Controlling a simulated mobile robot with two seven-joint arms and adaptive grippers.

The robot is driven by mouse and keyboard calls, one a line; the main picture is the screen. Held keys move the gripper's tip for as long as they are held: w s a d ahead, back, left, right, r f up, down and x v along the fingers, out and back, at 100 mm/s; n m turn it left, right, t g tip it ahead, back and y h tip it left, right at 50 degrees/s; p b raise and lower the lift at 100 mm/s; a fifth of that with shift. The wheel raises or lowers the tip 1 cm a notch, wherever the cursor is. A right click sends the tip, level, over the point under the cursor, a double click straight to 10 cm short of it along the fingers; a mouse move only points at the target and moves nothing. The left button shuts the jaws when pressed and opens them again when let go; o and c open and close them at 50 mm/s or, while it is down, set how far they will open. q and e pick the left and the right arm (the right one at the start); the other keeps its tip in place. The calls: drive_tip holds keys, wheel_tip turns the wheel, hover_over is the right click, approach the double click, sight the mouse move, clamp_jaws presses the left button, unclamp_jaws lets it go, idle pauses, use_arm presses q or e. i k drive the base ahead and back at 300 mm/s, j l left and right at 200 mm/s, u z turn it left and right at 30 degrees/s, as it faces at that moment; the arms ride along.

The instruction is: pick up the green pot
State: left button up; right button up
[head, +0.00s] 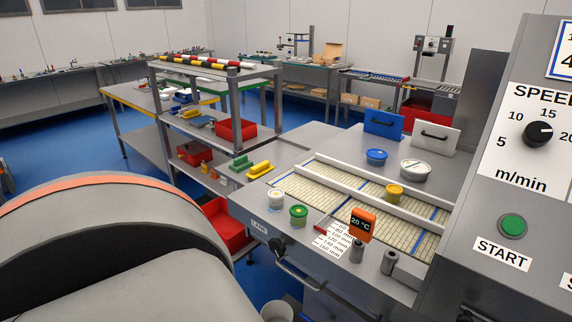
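The green pot (299,215) is a small round tub with a yellow mark on its lid. It stands upright at the near left end of the slatted conveyor (345,187), beside a white pot (276,199). Nothing is touching it from above. Neither of my grippers shows in the head view, so their openings and distances to the pot cannot be seen.
A yellow pot (394,192) is on the conveyor. A blue tub (376,157) and white tub (415,170) stand behind. An orange 20 °C display (362,226) stands right of the green pot. A control panel (530,150) rises at right. A grey curved shape fills the lower left.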

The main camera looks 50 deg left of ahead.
sight(299, 213)
drive_tip(key=u, duration=1.65)
drive_tip(key=z, duration=1.05)
drive_tip(key=j+z, duration=0.5)
drive_tip(key=z, duration=0.2)
drive_tip(key=j+z, duration=0.25)
drive_tip(key=z, duration=0.15)
drive_tip(key=k+j+z, duration=0.6)
drive_tip(key=j, duration=0.2)
drive_tip(key=i, duration=0.1)
